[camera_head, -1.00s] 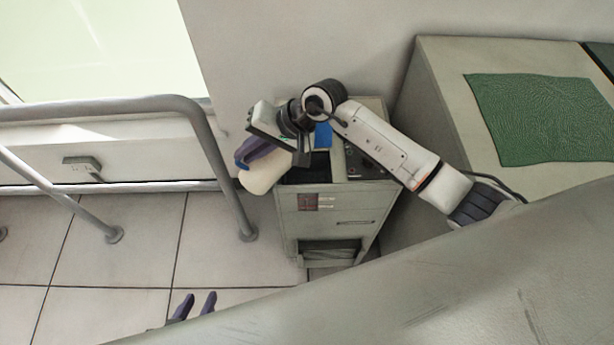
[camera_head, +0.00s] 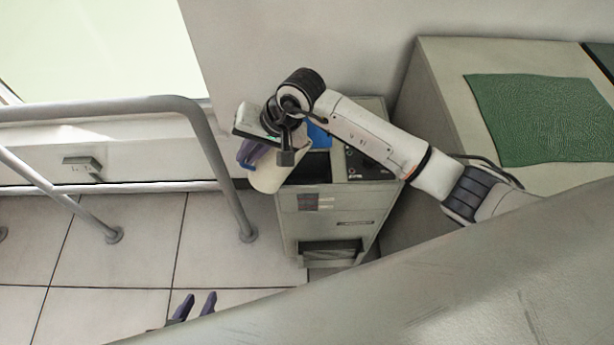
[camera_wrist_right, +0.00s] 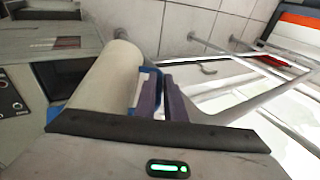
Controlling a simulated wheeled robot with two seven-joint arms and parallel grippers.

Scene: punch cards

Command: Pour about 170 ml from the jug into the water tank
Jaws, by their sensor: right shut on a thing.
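The cream jug (camera_head: 274,172) with a blue handle (camera_wrist_right: 152,82) is held at the left edge of the grey machine's top. It looks tilted in the head view; how much liquid it holds cannot be seen. My right gripper (camera_head: 250,154) is shut on the jug's handle, with purple fingers on it in the right wrist view (camera_wrist_right: 160,100). A dark opening (camera_head: 314,170), perhaps the water tank, lies in the machine's top just right of the jug. My left gripper (camera_head: 195,306) is low at the frame's bottom, open and empty.
The grey machine (camera_head: 318,240) has a control panel (camera_head: 366,165) at its right and a blue part (camera_head: 318,134) behind the opening. A metal railing (camera_head: 215,150) stands close on the left. A cabinet with a green mat (camera_head: 545,118) is at the right.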

